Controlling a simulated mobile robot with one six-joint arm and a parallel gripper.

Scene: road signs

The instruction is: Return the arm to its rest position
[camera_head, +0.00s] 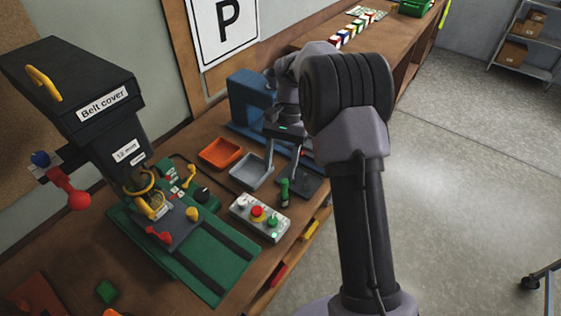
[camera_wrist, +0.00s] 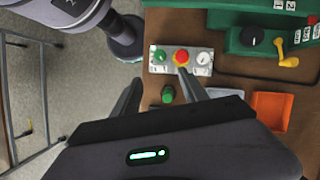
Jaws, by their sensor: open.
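My arm (camera_head: 362,220) rises from the bottom of the head view, bends at a dark elbow joint and reaches over the workbench. My gripper (camera_head: 282,167) hangs over the bench with its fingers pointing down. In the wrist view its two dark fingers (camera_wrist: 160,80) stand apart with nothing held between them. A green upright handle (camera_head: 284,190) is near the fingertips in the head view; it also shows between the fingers in the wrist view (camera_wrist: 168,95). I cannot tell its exact height distance from the fingers.
A control box (camera_head: 259,217) with a red button lies on the bench. A drill press (camera_head: 95,95) marked "Belt cover" stands left. An orange tray (camera_head: 220,153), a grey tray (camera_head: 252,172) and a blue machine (camera_head: 248,98) are close to my gripper. Open floor (camera_head: 470,200) lies right.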

